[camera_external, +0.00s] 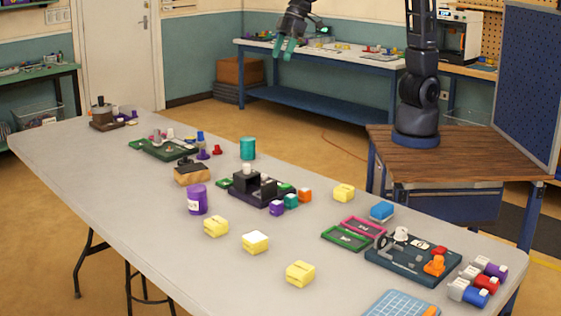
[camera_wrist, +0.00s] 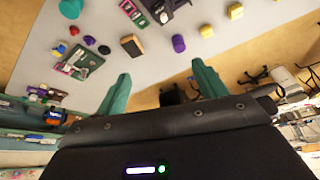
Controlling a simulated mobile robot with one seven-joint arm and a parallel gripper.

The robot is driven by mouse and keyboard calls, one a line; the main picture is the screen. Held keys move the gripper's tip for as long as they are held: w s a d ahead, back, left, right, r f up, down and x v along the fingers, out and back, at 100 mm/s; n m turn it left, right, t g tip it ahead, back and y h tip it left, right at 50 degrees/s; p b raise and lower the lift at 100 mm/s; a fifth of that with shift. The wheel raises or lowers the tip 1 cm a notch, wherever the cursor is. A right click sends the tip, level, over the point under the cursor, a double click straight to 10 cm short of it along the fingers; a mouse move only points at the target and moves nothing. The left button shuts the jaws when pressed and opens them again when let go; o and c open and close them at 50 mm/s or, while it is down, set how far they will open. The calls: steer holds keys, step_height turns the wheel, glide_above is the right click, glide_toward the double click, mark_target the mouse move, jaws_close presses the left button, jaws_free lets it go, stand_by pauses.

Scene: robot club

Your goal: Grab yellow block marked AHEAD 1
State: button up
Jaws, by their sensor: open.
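Several yellow blocks stand on the long grey table in the external view: one at the back right (camera_external: 344,192), one at the front left (camera_external: 216,226), one with a whitish top (camera_external: 255,242) and one nearest the camera (camera_external: 300,273). Their markings are too small to read, so I cannot tell which says AHEAD 1. Two yellow blocks, one (camera_wrist: 235,11) and another (camera_wrist: 206,30), show at the top of the wrist view. My gripper (camera_external: 288,47) hangs high beyond the table's far side, well away from the blocks. Its teal fingers are apart and empty, also in the wrist view (camera_wrist: 161,84).
A purple canister (camera_external: 197,199), a wooden block with a black top (camera_external: 192,173) and a dark organizer (camera_external: 257,188) with coloured cubes crowd the middle of the grey table (camera_external: 130,240). A dark tray (camera_external: 400,268) and coloured cylinders lie at right. The table's front left is clear.

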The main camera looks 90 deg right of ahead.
steer(key=w+a+f+n, duration=0.1)
steer(key=w+a+f, duration=0.15)
steer(key=a, duration=0.45)
steer(key=w+a+f, duration=0.1)
steer(key=a+f, duration=0.2)
steer(key=a, duration=0.5)
steer(key=n+g+y, duration=0.1)
steer(key=n, duration=0.3)
glide_toward(301, 267)
steer(key=x, duration=0.5)
steer(key=shift+w+a+r, duration=0.1)
steer(key=shift+w+a, duration=0.2)
steer(key=shift+w, duration=0.1)
steer(key=shift+f, duration=0.55)
steer(key=x, duration=0.4)
steer(key=shift+s+d+f, duration=0.15)
steer(key=shift+s, duration=0.05)
steer(key=shift+c, duration=0.2)
